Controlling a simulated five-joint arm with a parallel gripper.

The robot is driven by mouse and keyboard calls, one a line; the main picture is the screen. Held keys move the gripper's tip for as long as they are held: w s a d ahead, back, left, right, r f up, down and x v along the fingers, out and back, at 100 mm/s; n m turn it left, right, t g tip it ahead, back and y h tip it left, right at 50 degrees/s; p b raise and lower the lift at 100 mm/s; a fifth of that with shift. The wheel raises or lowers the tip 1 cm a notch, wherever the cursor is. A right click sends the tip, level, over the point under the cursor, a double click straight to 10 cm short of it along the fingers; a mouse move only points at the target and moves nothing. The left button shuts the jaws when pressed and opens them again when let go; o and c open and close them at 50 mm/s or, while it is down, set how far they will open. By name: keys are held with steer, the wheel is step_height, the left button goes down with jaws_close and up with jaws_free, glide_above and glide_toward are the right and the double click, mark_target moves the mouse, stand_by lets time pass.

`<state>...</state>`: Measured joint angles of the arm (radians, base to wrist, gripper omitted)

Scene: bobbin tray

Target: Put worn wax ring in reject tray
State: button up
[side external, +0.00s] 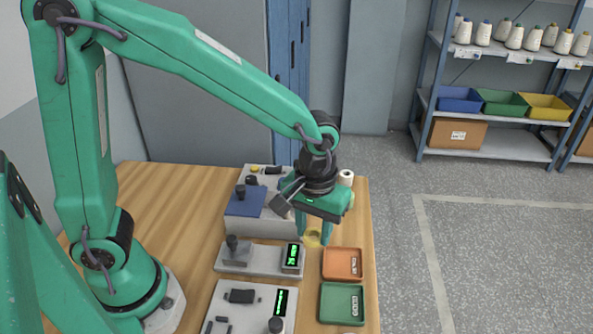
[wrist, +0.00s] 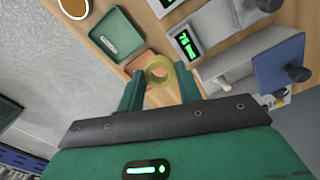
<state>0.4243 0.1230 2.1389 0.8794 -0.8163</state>
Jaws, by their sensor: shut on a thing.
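The wax ring (side external: 313,239) is a pale yellow, translucent ring. My gripper (side external: 312,236) is shut on it, with a green finger on each side, and holds it above the table just behind the orange tray (side external: 338,257). In the wrist view the ring (wrist: 159,71) shows between the fingertips (wrist: 160,86), its hole open to the camera. The orange tray (wrist: 138,62) is partly hidden behind the ring and a finger there. A green tray (side external: 340,292) lies in front of the orange one. Both look empty. Their labels are too small to read surely.
A grey fixture with a green display (side external: 291,256) stands left of the orange tray. Another device (side external: 240,297) lies nearer the front. A grey block with a blue plate (side external: 245,201) and a white spool (side external: 346,177) stand behind. The table's right edge is close to the trays.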

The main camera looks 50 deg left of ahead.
steer(key=s+d, duration=0.2)
steer(key=d, duration=0.7)
glide_above(343, 264)
step_height(343, 264, down, 8)
steer(key=shift+r, duration=0.1)
steer(key=shift+f, duration=2)
steer(key=shift+f, duration=0.15)
steer(key=o, duration=0.6)
steer(key=shift+o, duration=0.3)
step_height(343, 264, up, 12)
